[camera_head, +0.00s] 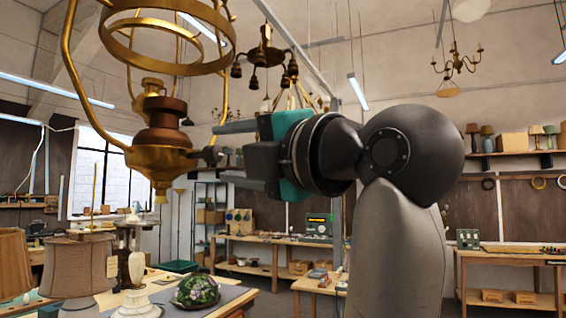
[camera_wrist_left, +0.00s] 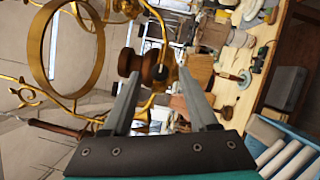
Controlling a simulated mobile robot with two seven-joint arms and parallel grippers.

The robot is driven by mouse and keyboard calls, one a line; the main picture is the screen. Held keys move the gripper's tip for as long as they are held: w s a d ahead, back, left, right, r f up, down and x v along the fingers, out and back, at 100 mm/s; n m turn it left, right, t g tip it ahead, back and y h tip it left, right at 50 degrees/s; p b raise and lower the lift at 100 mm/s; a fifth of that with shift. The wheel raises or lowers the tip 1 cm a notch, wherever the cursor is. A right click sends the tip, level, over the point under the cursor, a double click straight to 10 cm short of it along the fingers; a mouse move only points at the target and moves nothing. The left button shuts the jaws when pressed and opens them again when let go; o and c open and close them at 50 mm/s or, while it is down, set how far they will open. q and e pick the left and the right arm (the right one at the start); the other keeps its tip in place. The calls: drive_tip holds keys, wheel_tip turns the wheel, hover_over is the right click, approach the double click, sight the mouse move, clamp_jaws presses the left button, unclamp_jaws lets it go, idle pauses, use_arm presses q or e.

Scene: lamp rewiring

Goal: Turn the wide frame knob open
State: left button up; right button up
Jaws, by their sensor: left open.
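A brass hanging lamp frame (camera_head: 72,62) with wide rings fills the upper left of the head view. Below its rings are a reddish-brown part (camera_head: 161,128) and a brass bowl (camera_head: 150,162). A small dark knob (camera_head: 209,155) sticks out from the bowl's right side. My left gripper (camera_head: 218,152) is open, with its fingers pointing left, one above and one below the knob's level. In the left wrist view the brass ring (camera_wrist_left: 50,62) and brown part (camera_wrist_left: 129,62) lie beyond the parted fingers (camera_wrist_left: 157,72). I cannot tell whether they touch the knob. My right gripper is not visible.
Lampshades (camera_head: 78,268) and a floral glass shade (camera_head: 196,290) stand on a table at the lower left. Another bronze chandelier (camera_head: 265,57) hangs behind the gripper. Workbenches (camera_head: 250,241) line the back. The air around the gripper's underside looks clear.

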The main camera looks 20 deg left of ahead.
use_arm(q)
drive_tip(key=b+v, duration=0.1)
drive_tip(key=v, duration=1)
drive_tip(key=shift+f, duration=0.1)
